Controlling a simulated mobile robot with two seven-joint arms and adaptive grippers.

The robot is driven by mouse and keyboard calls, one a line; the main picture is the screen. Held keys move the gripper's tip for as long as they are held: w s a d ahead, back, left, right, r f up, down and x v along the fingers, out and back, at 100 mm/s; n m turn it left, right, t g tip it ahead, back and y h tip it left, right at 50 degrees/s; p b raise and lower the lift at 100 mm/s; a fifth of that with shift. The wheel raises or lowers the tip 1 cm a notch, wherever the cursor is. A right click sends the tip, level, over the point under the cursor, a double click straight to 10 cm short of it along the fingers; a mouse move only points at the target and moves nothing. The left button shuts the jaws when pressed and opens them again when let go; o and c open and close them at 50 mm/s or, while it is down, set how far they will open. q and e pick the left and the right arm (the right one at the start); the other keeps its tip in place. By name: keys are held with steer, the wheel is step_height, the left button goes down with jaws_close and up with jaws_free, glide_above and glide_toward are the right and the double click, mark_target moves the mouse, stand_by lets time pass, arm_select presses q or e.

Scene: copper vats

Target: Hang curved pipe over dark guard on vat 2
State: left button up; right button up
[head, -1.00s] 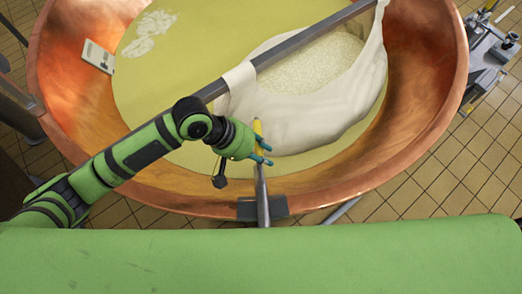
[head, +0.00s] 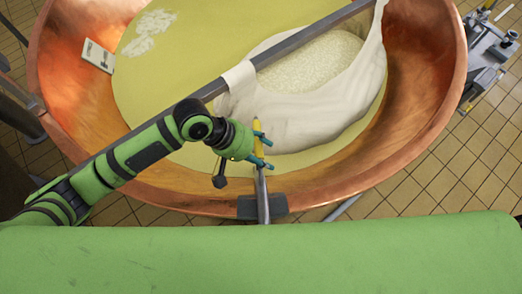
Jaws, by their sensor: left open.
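The curved pipe (head: 262,192) is a steel tube with a yellow upper part (head: 257,126). It lies across the dark guard (head: 245,207), a grey-black block on the near rim of the copper vat (head: 420,140). Its yellow end points into the vat, and its lower end reaches just outside the rim. My left gripper (head: 262,152) is open, with its teal fingertips spread around the pipe near the yellow part. I cannot tell whether they touch it. My right gripper is not in view.
A dark bar (head: 300,42) crosses the vat and carries a white cloth (head: 320,118) full of curd. A small white panel (head: 97,56) sits at the left wall. Metal equipment (head: 490,55) stands at the right. A green surface (head: 260,255) fills the front.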

arm_select(q)
steer(key=v, duration=1.2)
steer(key=shift+d+r, duration=0.1)
